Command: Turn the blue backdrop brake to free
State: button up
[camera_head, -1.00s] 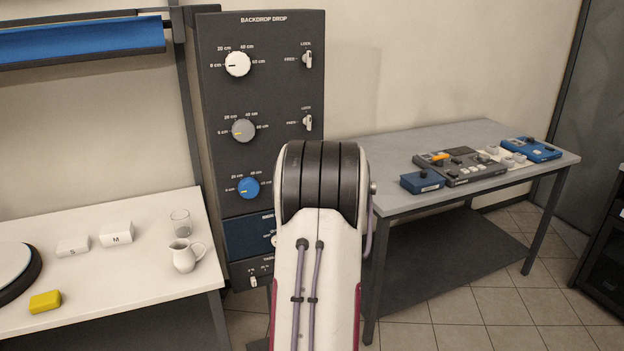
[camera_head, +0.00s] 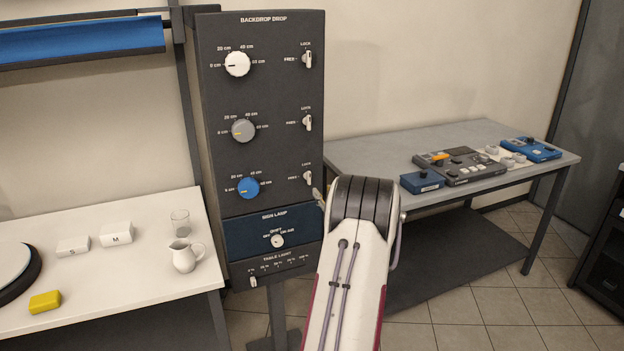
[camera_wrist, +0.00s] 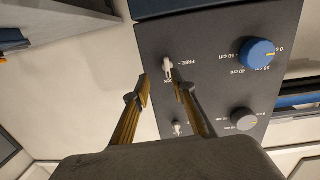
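The blue backdrop brake (camera_head: 308,177) is a small pale lever at the panel's right edge, level with the blue knob (camera_head: 248,188). It points up toward LOCK, with FREE marked to its left. In the upside-down wrist view, the brake (camera_wrist: 168,66) lies just beyond and between the fingertips of my gripper (camera_wrist: 161,83), near the blue knob. My gripper is open, its two fingers apart, with nothing visibly held. Contact with the brake cannot be told. In the head view my arm hides most of the gripper.
Two similar levers sit above, for the grey (camera_head: 307,122) and white (camera_head: 307,59) rows. The sign lamp switch (camera_head: 277,241) and table light slider (camera_head: 253,282) are below. A blue backdrop roll (camera_head: 80,41) hangs left. Tables (camera_head: 360,150) stand on both sides.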

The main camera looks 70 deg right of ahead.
aim_at(310, 176)
jog(key=shift+w+a+r+t, duration=0.2)
jog(key=shift+r+t, duration=0.05)
jog(key=shift+r, duration=0.2)
jog(key=shift+w+a+r+t, duration=0.15)
jog(key=shift+w+r+t, duration=0.1)
jog(key=shift+r, duration=0.2)
jog(key=shift+d, duration=0.1)
jog(key=shift+x, duration=3.8)
grip_shut()
